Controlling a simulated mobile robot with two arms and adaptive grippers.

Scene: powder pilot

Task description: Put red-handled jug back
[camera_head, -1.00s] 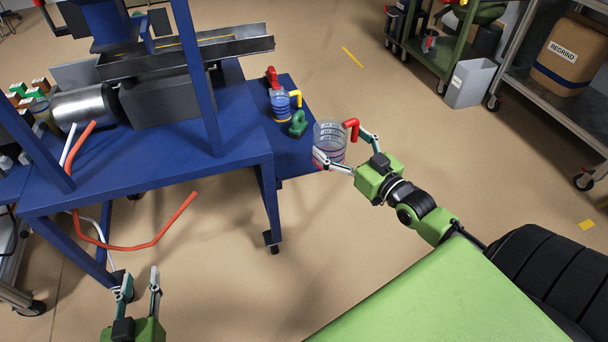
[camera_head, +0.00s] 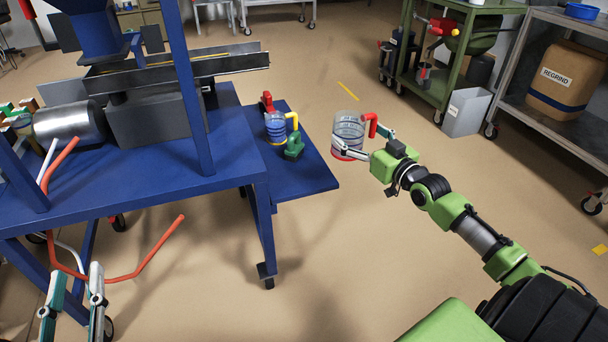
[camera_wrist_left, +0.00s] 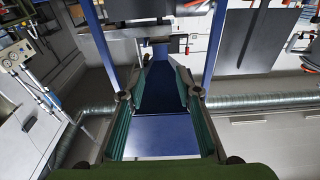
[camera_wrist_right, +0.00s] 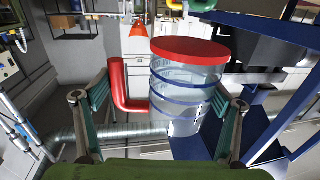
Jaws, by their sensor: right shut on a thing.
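The red-handled jug (camera_head: 348,132) is clear with dark rings, a red base and a red handle on its right. My right gripper (camera_head: 366,146) is shut on it and holds it in the air, just right of the blue side shelf (camera_head: 312,180). In the right wrist view the jug (camera_wrist_right: 182,100) stands between the fingers, with its red handle (camera_wrist_right: 120,88) beside it. A jug with a yellow handle (camera_head: 275,128) stands on the shelf. My left gripper (camera_head: 78,290) is open and empty at the lower left.
A green item (camera_head: 294,147) and a red item (camera_head: 267,103) also sit on the shelf. The blue machine frame (camera_head: 150,197) stands left of it. A green cart (camera_head: 432,92), a grey bin (camera_head: 466,112) and a rack with a regrind box (camera_head: 565,80) stand at right. Floor between is clear.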

